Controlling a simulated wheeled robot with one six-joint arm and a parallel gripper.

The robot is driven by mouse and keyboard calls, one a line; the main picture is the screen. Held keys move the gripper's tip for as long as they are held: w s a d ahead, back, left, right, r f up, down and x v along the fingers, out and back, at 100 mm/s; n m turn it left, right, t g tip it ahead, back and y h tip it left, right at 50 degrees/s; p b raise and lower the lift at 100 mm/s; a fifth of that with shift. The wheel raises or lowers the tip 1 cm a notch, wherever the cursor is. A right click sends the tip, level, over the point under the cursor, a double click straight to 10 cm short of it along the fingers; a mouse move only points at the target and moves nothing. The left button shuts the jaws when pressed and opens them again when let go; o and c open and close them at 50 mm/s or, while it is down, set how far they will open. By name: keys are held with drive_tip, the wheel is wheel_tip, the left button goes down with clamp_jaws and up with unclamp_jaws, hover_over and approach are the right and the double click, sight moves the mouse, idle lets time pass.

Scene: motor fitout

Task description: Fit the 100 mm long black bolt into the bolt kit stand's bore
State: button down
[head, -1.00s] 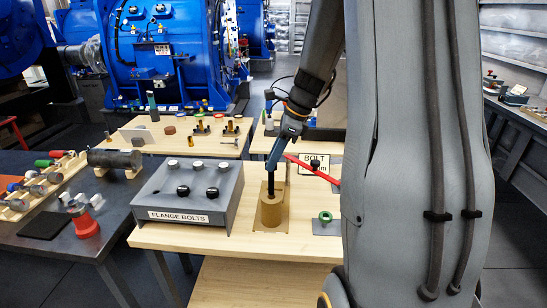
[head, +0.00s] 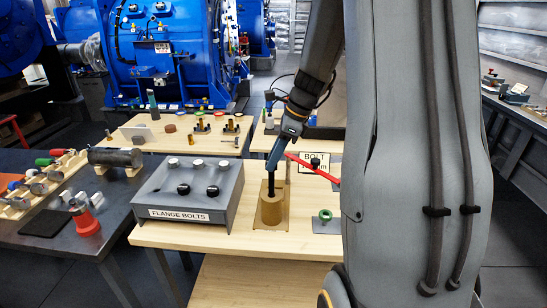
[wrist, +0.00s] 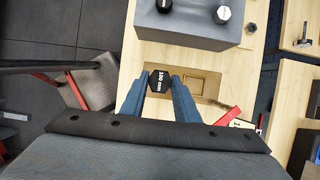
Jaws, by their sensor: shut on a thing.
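My gripper (head: 273,166) is shut on the black bolt (head: 271,186), which hangs upright with its head between the blue fingers. In the wrist view my gripper (wrist: 160,84) holds the bolt's black hexagonal head (wrist: 159,80), marked 100 mm. The bolt kit stand (head: 270,213), a tan block with a round front, is directly below the gripper in the head view. The bolt's lower end meets the stand's top there. I cannot tell whether the tip is inside the bore or just above or behind it. In the wrist view the bore is hidden beneath the bolt head.
A grey rack labelled FLANGE BOLTS (head: 187,198) stands close left of the stand. A red bar (head: 313,168) and a BOLT sign (head: 316,163) are close on the right. A green ring (head: 325,215) lies on a grey plate at the right. The table front is clear.

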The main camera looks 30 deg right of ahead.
sight(274, 193)
drive_tip(key=shift+f+b, duration=2.55)
drive_tip(key=shift+f, duration=2.7)
idle(0.7)
drive_tip(key=c, duration=1.3)
unclamp_jaws()
drive_tip(key=shift+b+v, duration=0.8)
drive_tip(key=shift+v, duration=3.15)
